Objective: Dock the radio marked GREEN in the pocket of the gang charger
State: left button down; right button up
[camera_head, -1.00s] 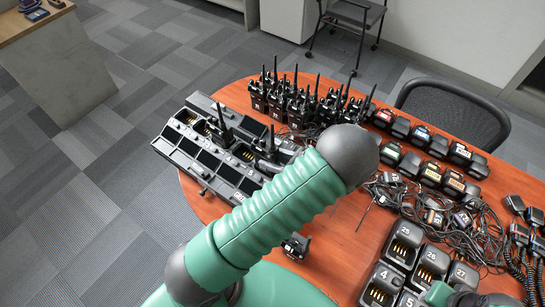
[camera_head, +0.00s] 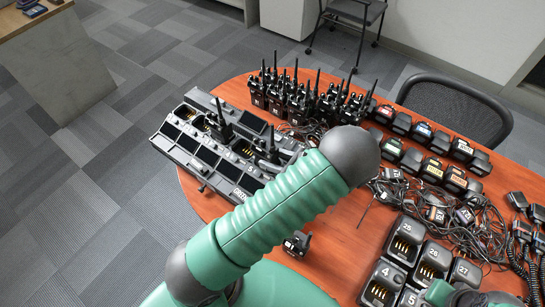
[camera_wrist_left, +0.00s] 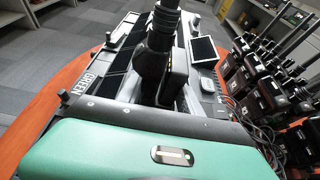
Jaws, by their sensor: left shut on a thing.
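The gang charger (camera_head: 203,187), a long grey and black unit with several pockets, stands at the table's left side. A GREEN label is on its near edge, readable in the wrist view (camera_wrist_left: 88,82). A black radio (camera_head: 268,150) with a short antenna is upright over the charger's near right part, beside my left arm. It shows in the wrist view (camera_wrist_left: 160,45) straight ahead of my left gripper (camera_wrist_left: 160,92), which is shut on it. Its marking and lower end are hidden, so I cannot tell whether it is seated. Another radio (camera_head: 219,127) stands in a charger pocket.
Several black radios (camera_head: 300,104) stand behind the charger, also close on the right in the wrist view (camera_wrist_left: 265,92). Tangled cables (camera_head: 440,205), single chargers (camera_head: 405,242) and battery rows (camera_head: 432,170) fill the right. A small item (camera_head: 296,243) lies near my arm.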

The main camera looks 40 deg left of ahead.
pick_arm(q)
jog(key=shift+f+b, duration=0.3)
jog(key=shift+f, duration=0.25)
jog(key=c, duration=0.7)
grip_release()
